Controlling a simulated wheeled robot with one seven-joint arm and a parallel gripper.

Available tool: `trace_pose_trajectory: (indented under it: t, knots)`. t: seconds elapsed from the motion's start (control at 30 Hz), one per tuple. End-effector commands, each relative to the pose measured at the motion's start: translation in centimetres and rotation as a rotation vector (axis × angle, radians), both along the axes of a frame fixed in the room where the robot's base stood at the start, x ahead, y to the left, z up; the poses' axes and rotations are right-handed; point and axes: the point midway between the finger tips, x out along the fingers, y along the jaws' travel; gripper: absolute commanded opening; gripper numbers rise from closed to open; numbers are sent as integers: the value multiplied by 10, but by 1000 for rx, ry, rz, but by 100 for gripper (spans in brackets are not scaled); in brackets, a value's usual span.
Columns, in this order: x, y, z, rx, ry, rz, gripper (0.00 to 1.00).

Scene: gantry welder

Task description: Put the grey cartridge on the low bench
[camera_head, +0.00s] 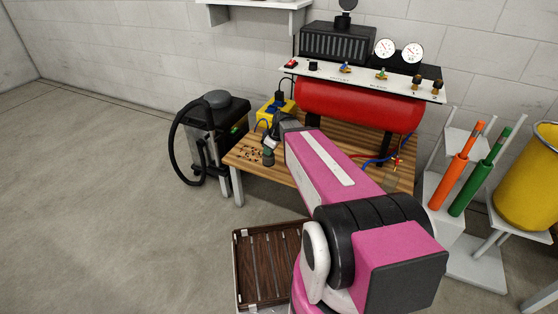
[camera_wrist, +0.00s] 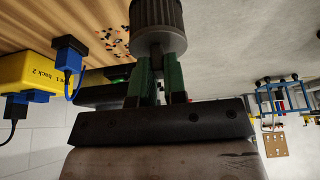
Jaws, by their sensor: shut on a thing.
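The grey cartridge (camera_wrist: 157,14) is a ribbed dark cylinder at the top of the wrist view. My gripper (camera_wrist: 159,62) is shut on it with green fingers. In the head view the cartridge (camera_head: 268,158) shows small below my gripper (camera_head: 267,143), over the left front part of the low bench (camera_head: 237,156). The bench has a slatted wooden top and grey legs. I cannot tell whether the cartridge touches the top. My pink arm hides the bench's front middle.
A yellow box (camera_head: 272,112) with blue plugs and a red tank (camera_head: 357,106) stand on the bench. Small dark bits lie on its left part. A black vacuum (camera_head: 213,130) stands left. A brown slatted crate (camera_head: 268,265) is in front. The left floor is clear.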

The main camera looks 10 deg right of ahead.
Motion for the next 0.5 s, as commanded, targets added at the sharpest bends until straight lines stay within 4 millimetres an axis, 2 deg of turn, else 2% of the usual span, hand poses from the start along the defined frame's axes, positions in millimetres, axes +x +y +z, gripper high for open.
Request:
trace_pose_trajectory:
  t: [0.03, 0.3, 0.5]
  knots:
    - [13, -8, -8, 0, 0, -3, 0]
    - [52, -42, -39, -1, 0, -2, 0]
    - [67, -57, -52, -1, -1, -3, 0]
